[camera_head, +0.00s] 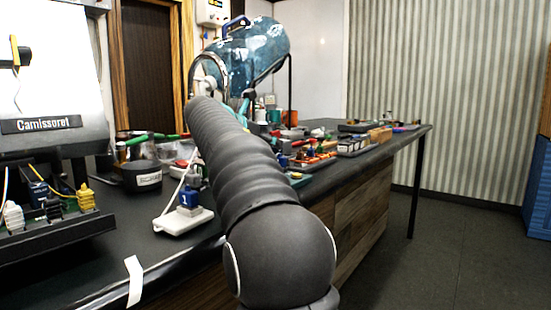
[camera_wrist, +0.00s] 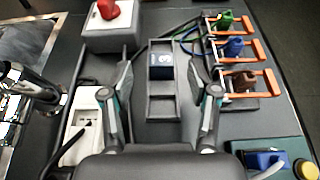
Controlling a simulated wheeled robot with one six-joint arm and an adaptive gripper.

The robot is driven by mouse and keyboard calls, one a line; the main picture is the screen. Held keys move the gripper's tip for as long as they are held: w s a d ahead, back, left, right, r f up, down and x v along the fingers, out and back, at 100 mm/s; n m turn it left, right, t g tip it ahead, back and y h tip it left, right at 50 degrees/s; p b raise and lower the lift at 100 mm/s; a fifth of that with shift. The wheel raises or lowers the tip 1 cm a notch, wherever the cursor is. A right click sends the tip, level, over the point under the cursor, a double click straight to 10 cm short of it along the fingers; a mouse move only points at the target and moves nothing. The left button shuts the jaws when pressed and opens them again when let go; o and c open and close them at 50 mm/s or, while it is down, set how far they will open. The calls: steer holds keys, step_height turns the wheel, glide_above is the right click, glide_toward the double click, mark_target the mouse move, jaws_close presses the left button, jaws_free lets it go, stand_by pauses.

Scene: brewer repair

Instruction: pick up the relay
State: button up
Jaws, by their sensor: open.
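A small dark-blue block with pale marks, which looks like the relay (camera_wrist: 161,66), sits in the upper part of a narrow grey tray (camera_wrist: 160,107) in the wrist view. The lower slots of the tray look empty. My gripper (camera_wrist: 160,74) is open, with one finger on each side of the tray and nothing between them touching the block. I cannot tell its height above the block. In the head view my arm hides most of the gripper and this tray.
A rack with green, blue and brown parts behind orange handles (camera_wrist: 262,85) stands to the right. A red-knobbed box (camera_wrist: 108,20) is at upper left, a white socket (camera_wrist: 86,125) at left. Another blue part (camera_wrist: 264,158) sits at lower right. The bench (camera_head: 130,235) is cluttered.

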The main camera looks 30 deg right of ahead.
mark_target(276, 154)
steer(key=x, duration=0.5)
steer(key=shift+w+d+f, duration=0.1)
steer(key=shift+d, duration=0.25)
steer(key=shift+c, duration=0.2)
jaws_close()
